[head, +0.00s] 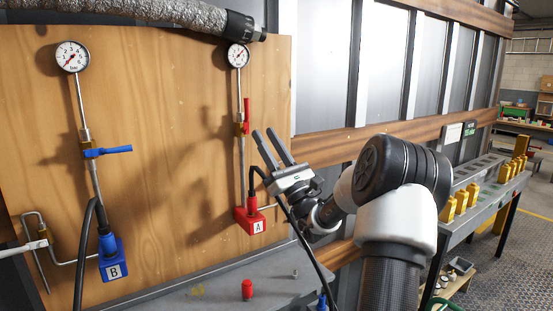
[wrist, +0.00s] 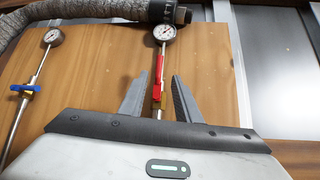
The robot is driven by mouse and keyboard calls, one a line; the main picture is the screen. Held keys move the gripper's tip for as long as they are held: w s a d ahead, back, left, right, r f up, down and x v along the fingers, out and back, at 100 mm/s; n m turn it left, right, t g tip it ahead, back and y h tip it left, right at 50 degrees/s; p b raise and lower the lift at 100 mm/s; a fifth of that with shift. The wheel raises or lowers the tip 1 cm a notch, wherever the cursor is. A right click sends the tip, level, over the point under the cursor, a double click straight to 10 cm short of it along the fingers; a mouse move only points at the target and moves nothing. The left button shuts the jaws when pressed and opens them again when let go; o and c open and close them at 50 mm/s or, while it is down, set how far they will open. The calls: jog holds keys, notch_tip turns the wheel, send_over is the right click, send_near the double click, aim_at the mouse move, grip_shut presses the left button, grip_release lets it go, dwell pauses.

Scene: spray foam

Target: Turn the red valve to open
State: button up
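The red valve (head: 246,117) is a narrow red lever on a brass body on the right-hand pipe, under a gauge. Its handle stands upright, in line with the pipe. In the wrist view the red valve (wrist: 159,72) shows ahead, between the fingers as seen from there. My gripper (head: 273,148) is open and empty, just right of and below the valve, with its fingers pointing up and left. In the wrist view my gripper (wrist: 156,90) has its two fingers spread apart. The fingers do not appear to touch the handle.
A blue valve (head: 107,152) with a sideways handle is on the left pipe. Red block A (head: 250,221) and blue block B (head: 113,262) have black hoses. A ribbed silver duct (head: 150,10) runs along the top. A red cap (head: 247,289) stands on the grey bench below.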

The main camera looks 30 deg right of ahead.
jog(key=shift+v, duration=2.75)
